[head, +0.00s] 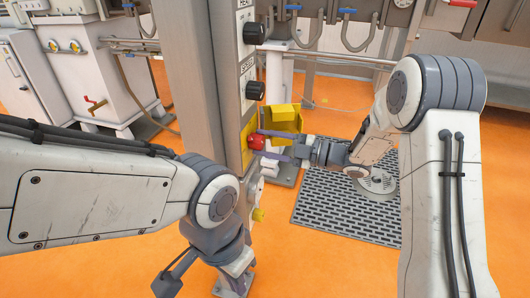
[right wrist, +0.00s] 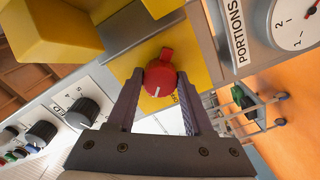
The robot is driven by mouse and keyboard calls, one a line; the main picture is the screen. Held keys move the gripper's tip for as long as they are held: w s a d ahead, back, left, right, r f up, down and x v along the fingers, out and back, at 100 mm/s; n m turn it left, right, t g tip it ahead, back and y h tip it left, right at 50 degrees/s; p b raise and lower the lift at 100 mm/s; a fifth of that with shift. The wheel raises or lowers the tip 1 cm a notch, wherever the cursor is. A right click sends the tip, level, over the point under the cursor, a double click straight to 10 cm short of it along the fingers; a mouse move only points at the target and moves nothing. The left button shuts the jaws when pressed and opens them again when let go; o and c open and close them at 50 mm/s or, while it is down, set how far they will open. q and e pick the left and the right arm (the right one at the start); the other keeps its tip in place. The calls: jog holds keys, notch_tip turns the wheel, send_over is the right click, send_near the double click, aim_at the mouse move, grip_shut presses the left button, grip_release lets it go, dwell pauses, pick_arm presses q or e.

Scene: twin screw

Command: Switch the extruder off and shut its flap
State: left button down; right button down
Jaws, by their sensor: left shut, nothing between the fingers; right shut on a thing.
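The red knob (head: 257,142) sits on a yellow plate (head: 249,129) on the side of the grey post. My right gripper (head: 264,147) comes from the right and is shut on it. In the right wrist view the red knob (right wrist: 160,80) is between the two fingertips of the gripper (right wrist: 159,84), with a white mark on its face. The yellow flap (head: 283,117) stands out from the post just beyond the knob, and appears open; a yellow part also shows in the right wrist view (right wrist: 50,30). My left gripper (head: 235,262) is low beside the post, shut and empty; its fingertips are hard to see.
Black HEAT (head: 253,33) and SPEED (head: 255,90) knobs are higher on the grey post (head: 195,70). A grey floor grating (head: 335,205) lies to the right. White machines (head: 110,75) stand behind at left.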

jog(key=n+b, duration=0.2)
jog(key=b, duration=0.1)
jog(key=n+b, duration=0.5)
jog(key=b, duration=0.1)
jog(key=shift+f, duration=0.25)
jog(key=shift+r+n+b, duration=0.2)
jog(key=shift+n+b, duration=0.8)
jog(key=shift+c, duration=1.5)
grip_release()
jog(key=shift+r, duration=0.1)
jog(key=p+v, duration=0.2)
jog(key=v, duration=0.8)
jog(key=shift+d+p, duration=0.3)
